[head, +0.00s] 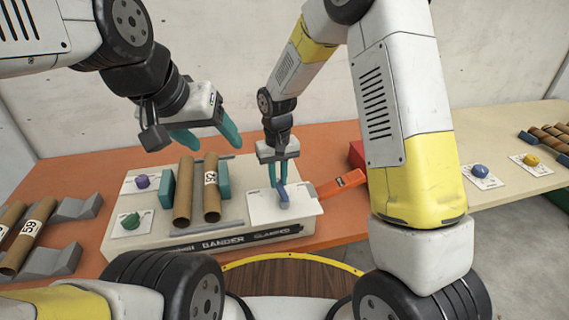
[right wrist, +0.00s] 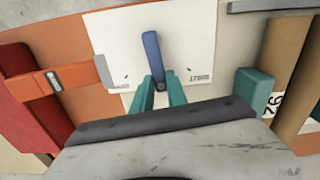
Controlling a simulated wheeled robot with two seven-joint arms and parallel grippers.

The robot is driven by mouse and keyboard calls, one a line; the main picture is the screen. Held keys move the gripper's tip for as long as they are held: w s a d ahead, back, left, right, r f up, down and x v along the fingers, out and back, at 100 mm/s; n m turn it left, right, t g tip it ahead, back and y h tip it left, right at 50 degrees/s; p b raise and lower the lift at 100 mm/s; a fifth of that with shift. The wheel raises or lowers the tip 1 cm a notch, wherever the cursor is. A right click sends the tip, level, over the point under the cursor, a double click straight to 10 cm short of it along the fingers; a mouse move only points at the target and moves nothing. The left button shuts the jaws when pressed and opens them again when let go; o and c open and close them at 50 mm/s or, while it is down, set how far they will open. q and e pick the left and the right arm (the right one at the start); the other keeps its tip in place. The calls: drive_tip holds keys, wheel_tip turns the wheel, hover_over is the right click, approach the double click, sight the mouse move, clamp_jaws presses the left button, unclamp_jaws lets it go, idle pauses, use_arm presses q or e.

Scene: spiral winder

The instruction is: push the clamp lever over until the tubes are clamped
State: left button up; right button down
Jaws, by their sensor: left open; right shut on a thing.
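The clamp lever (head: 283,196) is a short blue bar on a white plate at the right end of the bander's pale base. It also shows in the right wrist view (right wrist: 152,50). My right gripper (head: 278,178) points down over the plate, its teal fingers shut on the lever. Two brown cardboard tubes (head: 183,195) (head: 211,200) lie side by side on the base, between a teal block on the left (head: 167,188) and one on the right (head: 223,180). Whether the blocks press on them I cannot tell. My left gripper (head: 207,137) is open and empty, above and behind the tubes.
An orange strip tool (head: 340,186) lies right of the plate, with a red box (head: 356,154) behind it. Purple (head: 142,182) and green (head: 131,221) knobs sit on the base's left. More tubes rest in grey cradles (head: 52,262) at far left. A pale table (head: 505,140) extends right.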

drive_tip(key=n, duration=0.1)
drive_tip(key=a+n, duration=0.1)
drive_tip(key=n, duration=0.1)
drive_tip(key=s+n, duration=0.1)
drive_tip(key=shift+a+n, duration=0.3)
drive_tip(key=shift+a, duration=0.1)
drive_tip(key=shift+s+a+n, duration=0.25)
drive_tip(key=shift+s+n, duration=0.05)
drive_tip(key=shift+n, duration=0.5)
drive_tip(key=shift+s+a+n, duration=0.2)
drive_tip(key=shift+s+n, duration=0.1)
drive_tip(key=shift+n, duration=0.5)
drive_tip(key=c, duration=1.3)
unclamp_jaws()
drive_tip(key=shift+s, duration=0.1)
wheel_tip(320, 180, up, 8)
drive_tip(key=shift+f, duration=0.1)
